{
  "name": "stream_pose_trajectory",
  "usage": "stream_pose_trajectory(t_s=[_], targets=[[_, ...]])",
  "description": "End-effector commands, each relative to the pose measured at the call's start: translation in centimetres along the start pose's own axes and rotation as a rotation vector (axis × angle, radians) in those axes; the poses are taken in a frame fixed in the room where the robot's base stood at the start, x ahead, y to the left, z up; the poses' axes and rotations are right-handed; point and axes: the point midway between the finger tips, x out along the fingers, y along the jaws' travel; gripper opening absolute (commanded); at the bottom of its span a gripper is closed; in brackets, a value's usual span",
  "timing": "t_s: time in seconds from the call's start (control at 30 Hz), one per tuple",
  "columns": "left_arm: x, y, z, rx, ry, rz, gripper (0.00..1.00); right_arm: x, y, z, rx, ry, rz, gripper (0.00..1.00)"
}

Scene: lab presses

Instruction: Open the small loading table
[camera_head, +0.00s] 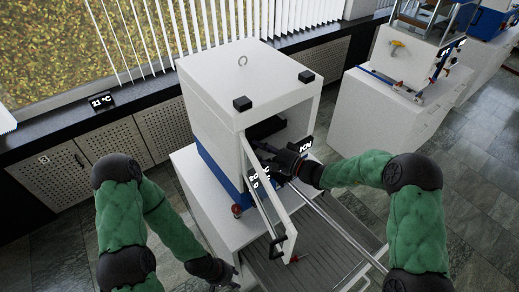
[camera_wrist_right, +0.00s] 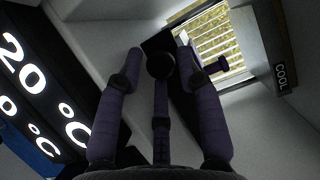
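A white box-shaped press (camera_head: 225,80) stands on a white cabinet, its front door (camera_head: 276,207) swung open with a black handle (camera_head: 285,243) near the low end. A grey slatted surface with metal rails, seemingly the loading table (camera_head: 340,262), extends in front, partly behind the door. My right gripper (camera_head: 287,160) is at the press opening, beside the door. In the right wrist view its three fingers (camera_wrist_right: 160,75) are spread, with a dark block and round knob (camera_wrist_right: 160,62) at their tips; contact is unclear. My left gripper (camera_head: 232,283) is low, left of the table, partly cut off by the frame.
A "20 °C" display (camera_wrist_right: 45,95) is close to the right gripper's left side. A second white machine (camera_head: 395,95) stands at the right. A window ledge (camera_head: 95,115) with perforated cabinets runs along the back left. Tiled floor (camera_head: 475,160) is free at the right.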

Motion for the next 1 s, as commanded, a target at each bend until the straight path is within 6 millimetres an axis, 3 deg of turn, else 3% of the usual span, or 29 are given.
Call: stream_pose_trajectory(t_s=[0.27,0.4,0.77,1.0], targets=[[0.0,0.0,0.0,0.0,0.0,0.0,0.4,0.1,0.0,0.0,0.0,0.0,0.0,0.37],[0.0,0.0,0.0,0.0,0.0,0.0,0.4,0.1,0.0,0.0,-0.001,0.0,0.0,0.0],[0.2,-0.1,0.0,0.0,0.0,0.0,0.4,-0.8,0.0,0.3,-0.001,0.0,0.0,0.0],[1.2,-0.4,-0.1,0.0,0.0,0.0,0.4,-4.5,0.2,1.8,0.001,0.003,0.001,0.0]])
